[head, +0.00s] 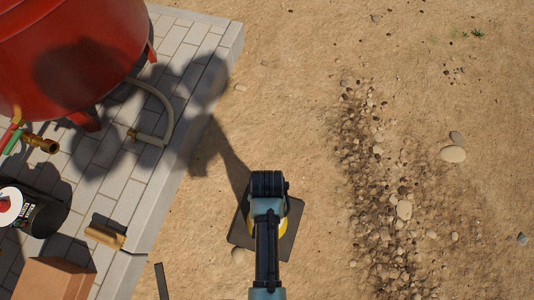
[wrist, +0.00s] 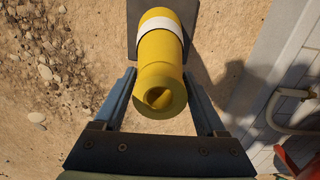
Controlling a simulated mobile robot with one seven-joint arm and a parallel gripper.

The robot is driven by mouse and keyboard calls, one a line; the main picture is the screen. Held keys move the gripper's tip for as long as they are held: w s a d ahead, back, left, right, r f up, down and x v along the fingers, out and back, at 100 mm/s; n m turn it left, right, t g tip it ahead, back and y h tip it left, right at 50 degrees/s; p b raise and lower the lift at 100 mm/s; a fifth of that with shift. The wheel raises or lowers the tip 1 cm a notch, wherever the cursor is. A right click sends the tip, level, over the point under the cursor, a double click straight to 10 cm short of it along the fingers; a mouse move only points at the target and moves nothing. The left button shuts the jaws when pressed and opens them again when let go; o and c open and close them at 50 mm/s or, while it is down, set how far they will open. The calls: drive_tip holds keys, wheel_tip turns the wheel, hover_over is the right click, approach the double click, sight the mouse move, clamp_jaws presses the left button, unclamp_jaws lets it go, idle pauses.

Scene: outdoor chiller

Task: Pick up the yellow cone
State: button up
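The yellow cone (wrist: 158,60) has a white band and a dark square base (wrist: 133,12). In the wrist view its open top end faces the camera, between the two fingers of my gripper (wrist: 160,76). The fingers are apart, one on each side of the cone, with a visible gap on both sides. In the head view the cone (head: 281,228) is mostly hidden under my arm. Only a sliver of yellow and its dark base (head: 291,238) on the sandy ground show. My fingertips are hidden there.
A paved slab (head: 190,125) lies left of the cone, holding a red tank (head: 70,50), a hose (head: 165,110), a black can (head: 38,214), a brush-like tool (head: 105,236) and a brown box (head: 50,280). Stones (head: 404,210) scatter the open sand to the right.

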clamp_jaws()
drive_tip(key=shift+w+r, duration=0.1)
drive_tip(key=shift+r, duration=0.05)
